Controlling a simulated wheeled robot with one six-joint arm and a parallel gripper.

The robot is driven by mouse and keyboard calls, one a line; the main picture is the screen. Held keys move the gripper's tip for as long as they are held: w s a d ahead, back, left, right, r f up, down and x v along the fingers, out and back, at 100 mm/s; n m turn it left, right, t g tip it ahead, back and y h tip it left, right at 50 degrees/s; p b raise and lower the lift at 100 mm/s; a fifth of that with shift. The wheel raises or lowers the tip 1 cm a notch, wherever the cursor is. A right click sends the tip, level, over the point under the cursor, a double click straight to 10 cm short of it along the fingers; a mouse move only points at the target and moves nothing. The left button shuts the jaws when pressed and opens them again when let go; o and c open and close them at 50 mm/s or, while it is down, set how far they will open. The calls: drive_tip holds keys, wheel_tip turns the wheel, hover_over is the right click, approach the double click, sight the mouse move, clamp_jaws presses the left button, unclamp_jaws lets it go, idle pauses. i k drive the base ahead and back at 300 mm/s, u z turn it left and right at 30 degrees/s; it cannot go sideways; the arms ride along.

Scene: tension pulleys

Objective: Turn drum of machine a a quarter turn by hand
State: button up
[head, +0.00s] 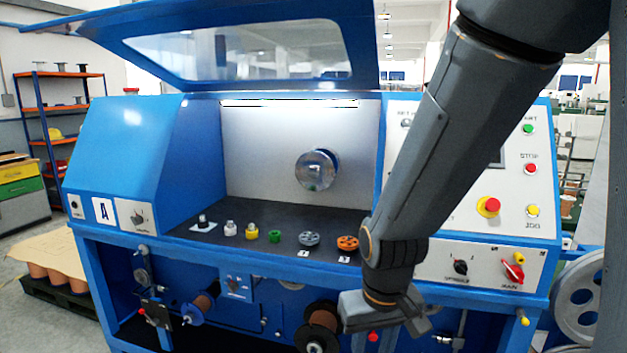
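Machine A (128,150) is a blue cabinet with a white "A" label (103,210) on its lower left front. Its hinged window cover (240,50) is raised. The drum (316,171) is a shiny metal cylinder sticking out of the pale back wall inside the open bay. My gripper (386,311) hangs low in front of the machine, below and right of the drum and well apart from it. Its fingers are hard to make out, so I cannot tell whether they are open or shut. Nothing covers the drum.
Small pulleys and fittings, including an orange wheel (347,243) and a grey wheel (309,239), sit on the dark shelf (222,238). The control panel (522,200) at the right has several buttons and a red main switch (513,273). Spools (318,325) project below.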

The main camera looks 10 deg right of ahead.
sight(316, 170)
drive_tip(key=z, duration=0.05)
drive_tip(key=k, duration=0.15)
drive_tip(key=u, duration=1)
drive_tip(key=i, duration=1)
drive_tip(key=z, duration=1.35)
